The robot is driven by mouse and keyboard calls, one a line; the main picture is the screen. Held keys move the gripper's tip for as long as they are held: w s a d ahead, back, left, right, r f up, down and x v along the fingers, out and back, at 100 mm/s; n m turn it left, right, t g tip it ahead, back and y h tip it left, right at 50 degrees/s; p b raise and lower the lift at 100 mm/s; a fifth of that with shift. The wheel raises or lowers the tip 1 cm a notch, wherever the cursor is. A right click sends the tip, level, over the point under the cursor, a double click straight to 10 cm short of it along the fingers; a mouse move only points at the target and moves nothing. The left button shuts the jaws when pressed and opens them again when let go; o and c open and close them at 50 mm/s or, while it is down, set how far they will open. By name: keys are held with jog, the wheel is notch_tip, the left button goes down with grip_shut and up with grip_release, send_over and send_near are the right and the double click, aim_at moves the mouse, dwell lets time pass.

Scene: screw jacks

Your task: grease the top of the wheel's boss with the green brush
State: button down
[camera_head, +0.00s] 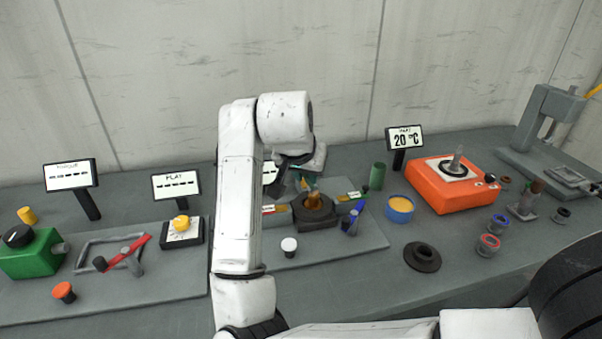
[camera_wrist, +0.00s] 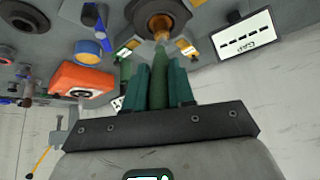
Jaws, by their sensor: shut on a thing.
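My gripper (camera_wrist: 160,88) has its teal fingers closed on the green brush (camera_wrist: 160,82), which lies between them and points away from the wrist. In the head view my gripper (camera_head: 305,184) is above the dark housing and partly hidden by my arm. A bronze-coloured wheel (camera_head: 315,203) sits in the dark housing (camera_head: 318,223). In the wrist view the wheel's bronze boss (camera_wrist: 160,25) shows just beyond the brush's far end. I cannot tell whether the brush touches it; the bristles are not clear.
A blue tub of yellow grease (camera_head: 400,209) and a green cylinder (camera_head: 377,176) stand right of the housing. Blue pieces (camera_head: 351,222) and a white-topped knob (camera_head: 289,246) stand close by. An orange heater (camera_head: 452,186) is farther right. A black disc (camera_head: 422,257) lies in front.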

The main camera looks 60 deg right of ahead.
jog(key=shift+s+d+f+p, duration=0.15)
jog(key=shift+s+d, duration=0.15)
jog(key=shift+d, duration=0.2)
jog(key=shift+s+d+r+p, duration=0.15)
jog(key=shift+s+d, duration=0.15)
jog(key=shift+d, duration=0.2)
notch_tip(320, 180, up, 6)
jog(key=p, duration=0.5)
jog(key=shift+w+p, duration=0.1)
jog(key=shift+p, duration=0.2)
notch_tip(320, 180, up, 3)
jog(key=p, duration=0.3)
